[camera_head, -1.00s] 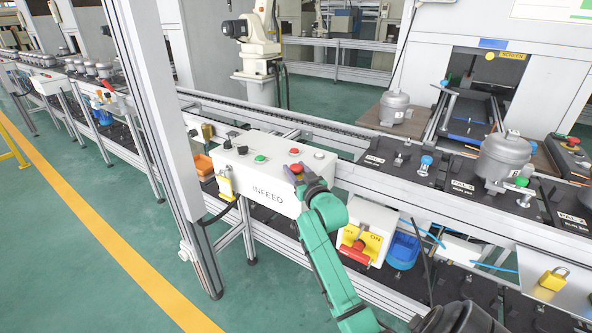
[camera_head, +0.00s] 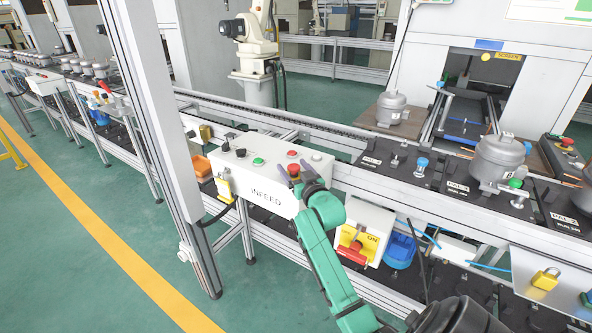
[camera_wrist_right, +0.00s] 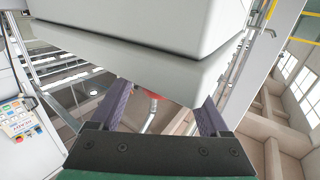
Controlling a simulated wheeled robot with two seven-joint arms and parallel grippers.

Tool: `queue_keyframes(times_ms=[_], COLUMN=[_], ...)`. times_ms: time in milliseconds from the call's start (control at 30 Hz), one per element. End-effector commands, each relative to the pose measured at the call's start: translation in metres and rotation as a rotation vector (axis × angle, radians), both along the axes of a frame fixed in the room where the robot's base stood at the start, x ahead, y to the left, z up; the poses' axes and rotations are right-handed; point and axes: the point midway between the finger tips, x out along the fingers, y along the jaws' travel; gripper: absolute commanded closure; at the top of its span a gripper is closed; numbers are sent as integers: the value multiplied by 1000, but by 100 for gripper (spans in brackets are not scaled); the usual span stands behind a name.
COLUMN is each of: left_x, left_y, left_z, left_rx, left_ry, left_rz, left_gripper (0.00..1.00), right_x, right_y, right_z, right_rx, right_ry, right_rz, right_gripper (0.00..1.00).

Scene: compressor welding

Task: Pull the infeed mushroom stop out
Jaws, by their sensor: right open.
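The infeed box (camera_head: 252,187) is white, marked INFEED, and carries buttons on its sloping top. The red infeed mushroom stop (camera_head: 293,170) sits near its front right part, in front of a flatter red button (camera_head: 291,154). My right gripper (camera_head: 292,174) is open, its dark purple fingers apart on either side of the mushroom stop; contact cannot be told. In the right wrist view the open fingers (camera_wrist_right: 160,106) reach toward a pale box, with a small red patch (camera_wrist_right: 153,95) between them; most of the stop is hidden there. My left gripper is not in view.
A grey post (camera_head: 160,130) stands left of the box. Below right, a white box with a red handle (camera_head: 352,254) hangs near a blue container (camera_head: 400,250). The conveyor with compressors (camera_head: 498,160) runs behind. A green button (camera_head: 258,162) and black knobs share the box top.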

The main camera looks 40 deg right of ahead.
Motion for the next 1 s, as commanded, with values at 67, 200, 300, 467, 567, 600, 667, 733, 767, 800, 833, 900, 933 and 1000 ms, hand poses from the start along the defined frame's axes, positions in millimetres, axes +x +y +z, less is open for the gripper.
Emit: queue_keyframes(times_ms=[67,200,300,467,567,600,667,733,767,800,833,900,933,1000], left_x=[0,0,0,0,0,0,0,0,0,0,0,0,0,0], left_y=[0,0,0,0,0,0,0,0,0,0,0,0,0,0], left_z=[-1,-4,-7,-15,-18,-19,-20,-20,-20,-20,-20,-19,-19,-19], left_rx=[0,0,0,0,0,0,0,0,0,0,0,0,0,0], left_ry=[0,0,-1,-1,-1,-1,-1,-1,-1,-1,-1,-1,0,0], left_rz=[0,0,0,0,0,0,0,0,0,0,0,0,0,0], left_gripper=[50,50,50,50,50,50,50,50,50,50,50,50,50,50], right_x=[-4,-25,-50,-95,-118,-125,-133,-137,-138,-139,-139,-139,-139,-139], right_y=[1,7,15,29,36,38,40,42,42,42,42,42,42,42], right_z=[-1,-3,-4,-5,-4,-3,-3,-1,-1,0,0,0,0,0], right_rx=[0,0,0,1,0,1,0,0,0,0,0,0,0,0], right_ry=[1,3,2,4,2,2,1,0,0,-1,-1,-1,-1,-1], right_rz=[0,0,0,0,-1,-1,-1,0,0,0,0,0,0,0], right_gripper=[21,21,21,21,21,21,21,21,21,21,21,21,21,21])
